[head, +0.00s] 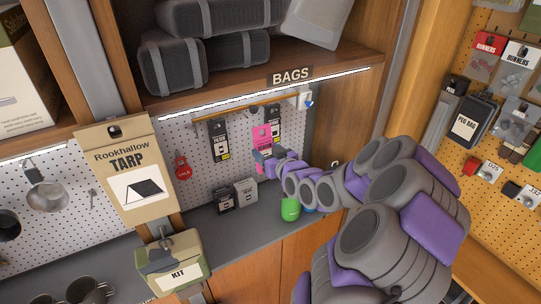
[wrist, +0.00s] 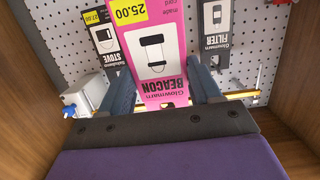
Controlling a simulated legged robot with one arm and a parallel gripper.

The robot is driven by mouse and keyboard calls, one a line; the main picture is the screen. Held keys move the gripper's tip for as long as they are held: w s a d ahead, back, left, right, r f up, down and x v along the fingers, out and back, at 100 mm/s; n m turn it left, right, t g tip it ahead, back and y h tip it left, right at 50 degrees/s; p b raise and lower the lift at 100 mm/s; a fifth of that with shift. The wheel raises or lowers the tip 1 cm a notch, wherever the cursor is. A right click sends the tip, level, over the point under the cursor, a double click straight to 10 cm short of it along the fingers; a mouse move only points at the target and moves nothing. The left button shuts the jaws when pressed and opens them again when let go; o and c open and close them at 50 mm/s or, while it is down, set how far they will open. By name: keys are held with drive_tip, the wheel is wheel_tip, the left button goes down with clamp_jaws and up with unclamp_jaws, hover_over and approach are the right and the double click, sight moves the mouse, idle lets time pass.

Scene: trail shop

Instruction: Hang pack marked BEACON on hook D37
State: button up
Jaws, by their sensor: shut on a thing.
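The pink pack marked BEACON (wrist: 155,55) is between my gripper's fingers (wrist: 162,88) in the wrist view, where its print is upside down. In the head view the pink pack (head: 263,138) is upright in front of the pegboard, with my shut gripper (head: 268,162) at its lower part. A dark pack marked FILTER (wrist: 215,35) and a dark pack marked STOVE (wrist: 101,38) hang beside it. Whether the pink pack is on a hook or free is hidden.
Boxes (head: 236,196) and a green item (head: 290,209) stand on the counter below. A TARP pack (head: 128,178) hangs at left.

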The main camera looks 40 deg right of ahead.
drive_tip(key=shift+w+a+r, duration=0.1)
drive_tip(key=shift+w, duration=0.5)
drive_tip(key=shift+w+p, duration=0.25)
drive_tip(key=shift+p, duration=0.2)
drive_tip(key=shift+r+p+x, duration=0.15)
drive_tip(key=shift+p+x, duration=0.4)
drive_tip(key=shift+x, duration=0.5)
drive_tip(key=shift+r+p+x, duration=0.2)
drive_tip(key=shift+p+x, duration=0.35)
drive_tip(key=shift+x, duration=0.45)
drive_tip(key=shift+w+d+f, duration=0.1)
drive_tip(key=shift+d, duration=0.15)
drive_tip(key=shift+w+d, duration=0.25)
drive_tip(key=shift+d, duration=0.1)
drive_tip(key=shift+a, duration=0.2)
drive_tip(key=shift+w+a+b, duration=0.1)
drive_tip(key=shift+w+b, duration=0.15)
drive_tip(key=shift+b, duration=0.2)
